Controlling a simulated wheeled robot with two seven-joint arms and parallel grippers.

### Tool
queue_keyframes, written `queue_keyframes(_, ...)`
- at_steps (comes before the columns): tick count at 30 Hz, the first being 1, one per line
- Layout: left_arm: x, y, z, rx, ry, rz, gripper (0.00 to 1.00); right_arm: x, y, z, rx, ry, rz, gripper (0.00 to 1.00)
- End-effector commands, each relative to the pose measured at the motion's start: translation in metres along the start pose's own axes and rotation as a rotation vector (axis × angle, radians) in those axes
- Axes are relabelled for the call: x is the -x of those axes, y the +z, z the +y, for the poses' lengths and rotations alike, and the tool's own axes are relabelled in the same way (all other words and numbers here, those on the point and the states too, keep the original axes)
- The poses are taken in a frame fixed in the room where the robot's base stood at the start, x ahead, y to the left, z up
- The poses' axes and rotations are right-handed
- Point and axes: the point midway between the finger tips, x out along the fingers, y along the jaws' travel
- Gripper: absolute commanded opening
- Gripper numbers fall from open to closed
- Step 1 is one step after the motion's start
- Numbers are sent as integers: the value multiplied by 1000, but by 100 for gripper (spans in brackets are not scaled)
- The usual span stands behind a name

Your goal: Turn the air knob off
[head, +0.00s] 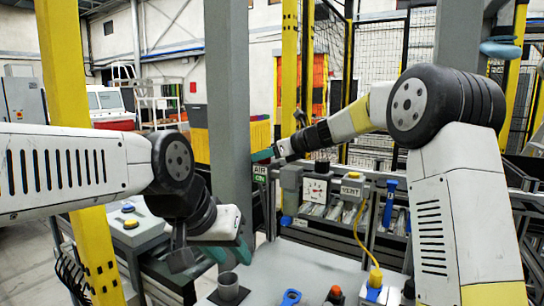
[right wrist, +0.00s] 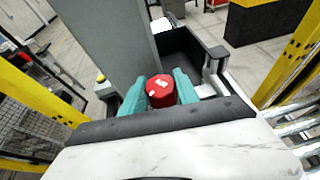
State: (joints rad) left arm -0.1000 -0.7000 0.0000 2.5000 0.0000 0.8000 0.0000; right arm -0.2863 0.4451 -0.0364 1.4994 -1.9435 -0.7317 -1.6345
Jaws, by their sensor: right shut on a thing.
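The red air knob (right wrist: 160,92) with a white mark on its face sits between the two teal fingers of my right gripper (right wrist: 160,94) in the right wrist view. The fingers are shut on it from both sides. In the head view my right gripper (head: 262,155) reaches left to the grey post, just above the green and white AIR ON sign (head: 260,173); the knob itself is hidden there. My left gripper (head: 232,252) hangs low at the left, pointing down near a grey cup, with teal fingers; I cannot tell their opening.
A panel with a dial gauge (head: 316,190) and a VENT label (head: 351,190) stands right of the sign. The grey post (head: 229,90) rises beside my right gripper. On the pale table are a grey cup (head: 228,287), a blue part (head: 291,297) and a yellow-plugged cable (head: 375,277).

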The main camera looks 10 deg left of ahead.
Motion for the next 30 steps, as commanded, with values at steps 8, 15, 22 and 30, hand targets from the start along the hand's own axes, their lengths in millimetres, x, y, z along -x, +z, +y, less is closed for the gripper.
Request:
queue_keyframes(8, 0, 0, 0, 0, 0, 0, 36, 0, -1, 2, -85, -203, 2, 0)
queue_keyframes(15, 0, 0, 0, 0, 0, 0, 36, 0, -1, 1, -155, -373, 2, 0)
queue_keyframes(22, 0, 0, 0, 0, 0, 0, 36, 0, -1, 0, -196, -469, 2, 0)
queue_keyframes(30, 0, 0, 0, 0, 0, 0, 36, -1, 0, 1, -232, -565, 1, 0)
